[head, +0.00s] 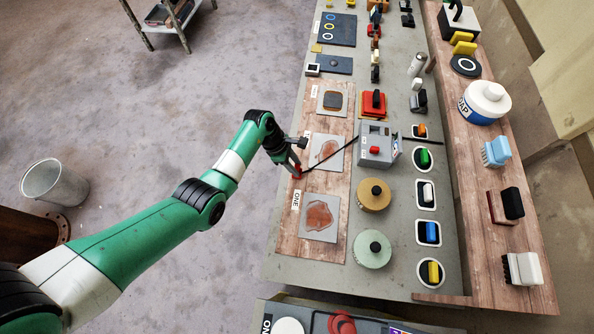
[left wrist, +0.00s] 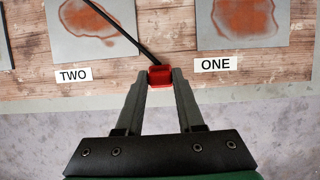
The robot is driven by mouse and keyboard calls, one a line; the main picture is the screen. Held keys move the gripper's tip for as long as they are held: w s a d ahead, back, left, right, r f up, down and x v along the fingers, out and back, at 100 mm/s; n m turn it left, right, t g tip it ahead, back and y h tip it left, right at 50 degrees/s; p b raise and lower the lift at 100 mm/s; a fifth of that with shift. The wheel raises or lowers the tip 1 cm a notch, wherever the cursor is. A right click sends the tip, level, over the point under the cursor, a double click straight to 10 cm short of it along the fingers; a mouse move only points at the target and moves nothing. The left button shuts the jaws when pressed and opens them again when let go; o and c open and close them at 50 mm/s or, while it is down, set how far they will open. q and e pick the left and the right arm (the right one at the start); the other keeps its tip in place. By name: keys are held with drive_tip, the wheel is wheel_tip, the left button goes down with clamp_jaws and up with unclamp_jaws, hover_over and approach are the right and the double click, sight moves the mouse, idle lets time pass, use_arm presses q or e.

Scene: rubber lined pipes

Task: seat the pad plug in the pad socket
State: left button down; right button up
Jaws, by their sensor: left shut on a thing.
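My left gripper (head: 296,168) is shut on a small red plug, which I take to be the pad plug (left wrist: 160,75). The plug is held at the fingertips, near the left edge of the wooden board, between the labels TWO and ONE. A black cable (head: 331,155) runs from the plug to a grey box (head: 373,131) on the bench. The box has a red part (head: 375,150) on its near face. I cannot tell which opening is the pad socket. My right gripper is not in view.
Stained grey plates (head: 320,232) lie on the wooden board (head: 290,245). A tan disc (head: 374,196) and a pale green disc (head: 372,250) sit right of it. Several coloured blocks on white-rimmed pads line the bench beyond, including a blue one (head: 431,232).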

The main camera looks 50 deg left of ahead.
use_arm(q)
drive_tip(key=shift+r, duration=0.1)
wheel_tip(320, 180, up, 3)
drive_tip(key=shift+r+p, duration=0.2)
drive_tip(key=shift+p, duration=0.65)
drive_tip(key=s+d+r+p, duration=0.2)
drive_tip(key=s+r+p, duration=0.1)
drive_tip(key=s, duration=0.3)
drive_tip(key=s+d+r+p, duration=0.2)
drive_tip(key=s+d+r, duration=0.1)
drive_tip(key=s+r, duration=0.3)
drive_tip(key=shift+s+r+p, duration=0.2)
drive_tip(key=shift+s+p, duration=0.2)
drive_tip(key=shift+s, duration=0.15)
